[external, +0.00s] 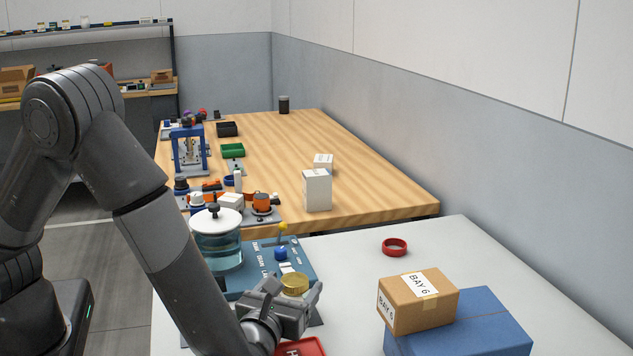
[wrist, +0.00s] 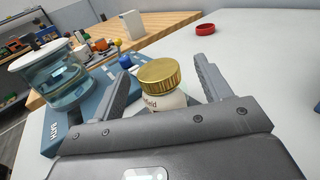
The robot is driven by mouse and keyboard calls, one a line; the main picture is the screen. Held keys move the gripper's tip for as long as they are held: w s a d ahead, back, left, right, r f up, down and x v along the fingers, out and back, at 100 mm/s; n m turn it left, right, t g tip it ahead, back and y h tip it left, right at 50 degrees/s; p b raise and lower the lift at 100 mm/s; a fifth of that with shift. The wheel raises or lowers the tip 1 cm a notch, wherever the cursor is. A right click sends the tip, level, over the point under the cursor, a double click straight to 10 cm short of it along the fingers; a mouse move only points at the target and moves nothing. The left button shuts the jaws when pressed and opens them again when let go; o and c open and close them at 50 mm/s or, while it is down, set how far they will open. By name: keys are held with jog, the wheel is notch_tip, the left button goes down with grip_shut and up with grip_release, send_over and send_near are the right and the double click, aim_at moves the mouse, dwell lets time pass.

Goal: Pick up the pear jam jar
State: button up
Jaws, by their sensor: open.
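A jar with a gold lid (wrist: 160,73) and a pale label stands between the two fingers in the wrist view. Only part of its label text shows, so I cannot read whether it is pear jam. In the external view its gold lid (external: 294,282) shows above my gripper (external: 290,308), which hides its body. My gripper is open, with a finger on each side of the jar in the wrist view (wrist: 163,88). There is a visible gap on the right; contact on the left is hard to tell.
A glass vessel with a white lid (external: 217,240) stands left of the jar, by a blue panel with knobs (external: 250,281). A red ring (external: 395,247) and a cardboard box (external: 418,302) on a blue box (external: 470,330) are to the right. A red object (external: 300,347) lies near my wrist.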

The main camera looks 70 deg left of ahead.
aim_at(300, 276)
jog(key=x, duration=0.4)
jog(key=shift+w+a+f, duration=0.1)
jog(key=shift+a+f, duration=0.15)
jog(key=shift+a, duration=0.15)
jog(key=shift+c, duration=0.3)
jog(key=c, duration=1.2)
